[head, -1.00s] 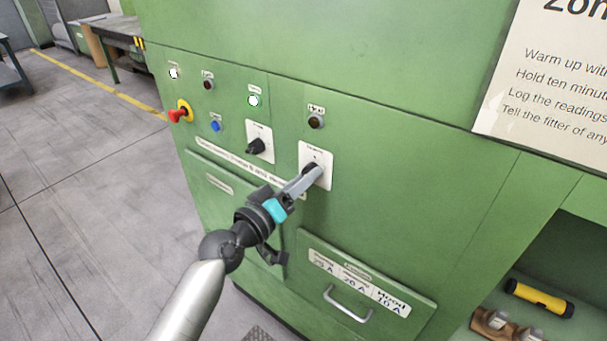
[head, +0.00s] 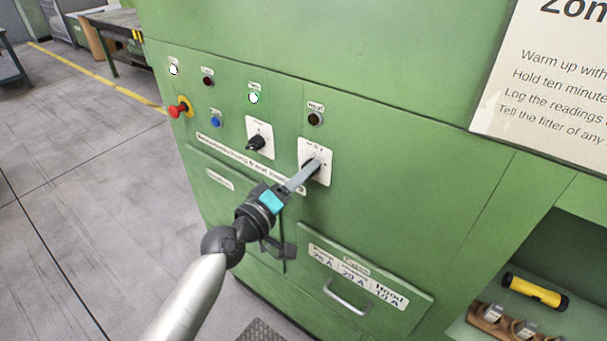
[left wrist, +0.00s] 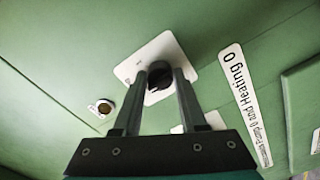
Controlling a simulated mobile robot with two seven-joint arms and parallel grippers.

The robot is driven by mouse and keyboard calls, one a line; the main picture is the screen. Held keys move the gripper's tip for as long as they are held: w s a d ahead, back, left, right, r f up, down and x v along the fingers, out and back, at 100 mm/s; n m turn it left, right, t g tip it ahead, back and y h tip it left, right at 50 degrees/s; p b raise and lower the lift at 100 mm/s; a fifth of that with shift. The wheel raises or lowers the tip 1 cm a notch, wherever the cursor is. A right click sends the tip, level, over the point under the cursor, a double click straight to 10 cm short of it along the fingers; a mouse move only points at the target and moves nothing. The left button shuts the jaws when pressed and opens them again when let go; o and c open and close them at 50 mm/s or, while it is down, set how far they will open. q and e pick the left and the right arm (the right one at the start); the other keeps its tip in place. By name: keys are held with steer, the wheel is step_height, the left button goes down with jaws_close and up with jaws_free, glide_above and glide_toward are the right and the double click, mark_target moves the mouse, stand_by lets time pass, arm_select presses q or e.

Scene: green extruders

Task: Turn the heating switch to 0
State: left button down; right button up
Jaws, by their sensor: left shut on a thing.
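The heating switch is a black rotary knob on a white plate (head: 326,155) on the green panel. In the left wrist view the black knob (left wrist: 159,78) sits between the two fingertips of my left gripper. My left gripper (head: 314,166) is shut on the knob, and its fingers hide most of it in the head view. The plate's small markings are too small to read for sure. My right gripper does not show.
A second black knob (head: 257,142) on its own plate is to the left. A fuse drawer handle (head: 347,300) is below. A yellow torch (head: 535,291) lies at right.

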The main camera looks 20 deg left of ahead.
arm_select(q)
steer(key=shift+c, duration=2.3)
jaws_free()
steer(key=b+v, duration=0.3)
steer(key=v, duration=1.2)
steer(key=shift+b, duration=0.4)
steer(key=shift+s, duration=0.1)
steer(key=shift+a, duration=0.1)
